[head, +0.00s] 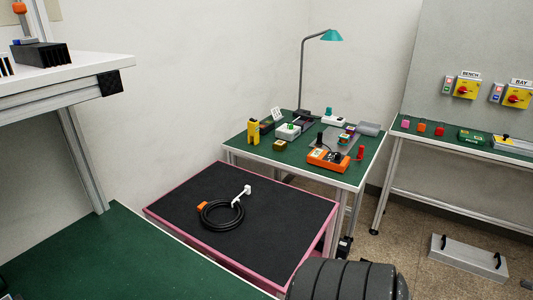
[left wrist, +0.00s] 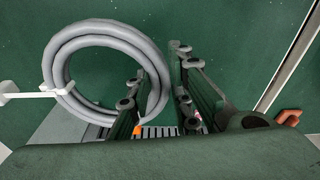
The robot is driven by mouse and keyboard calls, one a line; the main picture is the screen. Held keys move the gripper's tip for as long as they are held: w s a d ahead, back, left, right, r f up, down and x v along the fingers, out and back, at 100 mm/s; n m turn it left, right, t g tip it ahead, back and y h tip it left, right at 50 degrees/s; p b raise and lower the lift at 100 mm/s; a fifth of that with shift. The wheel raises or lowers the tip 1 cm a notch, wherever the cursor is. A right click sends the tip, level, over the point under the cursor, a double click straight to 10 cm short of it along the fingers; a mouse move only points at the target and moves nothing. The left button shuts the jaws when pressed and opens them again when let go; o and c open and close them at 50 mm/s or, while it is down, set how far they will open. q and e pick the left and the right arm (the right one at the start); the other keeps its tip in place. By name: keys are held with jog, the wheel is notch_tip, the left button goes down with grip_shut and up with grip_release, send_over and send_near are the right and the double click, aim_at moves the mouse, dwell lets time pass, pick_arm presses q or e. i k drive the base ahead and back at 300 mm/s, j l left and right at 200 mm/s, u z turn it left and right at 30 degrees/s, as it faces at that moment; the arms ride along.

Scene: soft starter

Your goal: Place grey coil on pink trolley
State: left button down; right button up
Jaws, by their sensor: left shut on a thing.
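The grey coil (left wrist: 63,45) is a looped cable, seen in the left wrist view over a green surface. A white end piece (left wrist: 22,96) sticks out at its left. My left gripper (left wrist: 160,75) is shut on the right side of the coil's ring, which runs between the fingers. I cannot tell whether the coil touches the green surface. The pink trolley (head: 264,264) stands in the middle of the head view, with a dark mat on top. The grey coil and both grippers do not show in the head view.
A black coil (head: 209,222) with an orange piece and a white plug lies on the trolley's left-middle part. The trolley's right and far parts are clear. A green-topped table (head: 351,178) with devices and a lamp stands behind. A green worktop (head: 110,250) lies at the front left.

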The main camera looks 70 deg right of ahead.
aim_at(271, 240)
jog(key=k+l+z, duration=0.1)
jog(key=l+z, duration=0.3)
jog(key=l, duration=0.35)
jog(key=l+z, duration=0.35)
jog(key=l, duration=0.35)
